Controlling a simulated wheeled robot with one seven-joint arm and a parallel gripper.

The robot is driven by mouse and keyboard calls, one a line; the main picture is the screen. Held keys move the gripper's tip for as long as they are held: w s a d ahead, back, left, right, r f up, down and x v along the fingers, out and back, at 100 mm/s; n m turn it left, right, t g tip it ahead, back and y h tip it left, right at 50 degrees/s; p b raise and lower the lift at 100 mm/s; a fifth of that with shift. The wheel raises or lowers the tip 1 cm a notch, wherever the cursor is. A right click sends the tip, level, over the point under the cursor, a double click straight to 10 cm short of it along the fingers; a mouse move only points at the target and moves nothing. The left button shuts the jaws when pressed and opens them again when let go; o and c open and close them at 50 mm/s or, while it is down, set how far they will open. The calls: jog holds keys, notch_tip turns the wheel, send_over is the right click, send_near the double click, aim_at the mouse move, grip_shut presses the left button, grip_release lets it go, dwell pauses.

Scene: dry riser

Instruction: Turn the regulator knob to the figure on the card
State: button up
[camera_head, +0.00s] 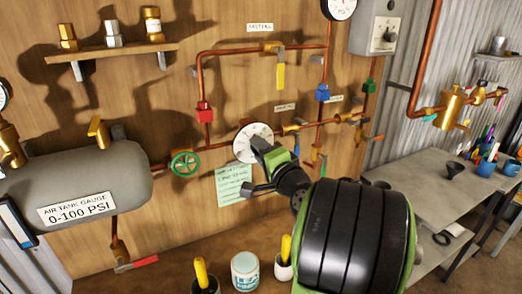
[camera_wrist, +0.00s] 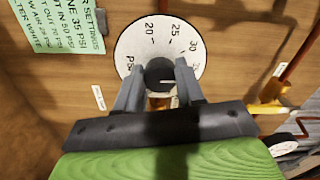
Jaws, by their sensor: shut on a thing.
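The regulator's round white dial (camera_head: 243,150) is on the wooden wall, partly covered by my gripper (camera_head: 262,146) in the head view. In the wrist view the dial (camera_wrist: 132,42) shows 20, 25 and 30, with "PSI" at its left; its lower part is hidden. My gripper's two fingers (camera_wrist: 158,72) are closed on the dark regulator knob (camera_wrist: 159,76) at the dial's centre. The knob's pointer is not clear. The green card (camera_head: 230,188) hangs just below the dial. In the wrist view, the cut-off card (camera_wrist: 58,24) shows lines with 35 PSI, 50 PSI and 20.
Copper pipes with a green handwheel (camera_head: 185,163), a red fitting (camera_head: 204,112) and a yellow lever (camera_head: 281,76) surround the dial. A grey air tank (camera_head: 95,170) stands left. Cups with yellow-handled tools (camera_head: 284,262) and a white tin (camera_head: 245,272) stand below.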

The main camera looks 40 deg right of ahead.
dwell(0.3)
jog(key=o, duration=1)
jog(key=shift+o, duration=0.2)
jog(key=b+v, duration=0.3)
jog(key=v, duration=1.2)
jog(key=shift+s, duration=0.4)
jog(key=shift+a, duration=0.15)
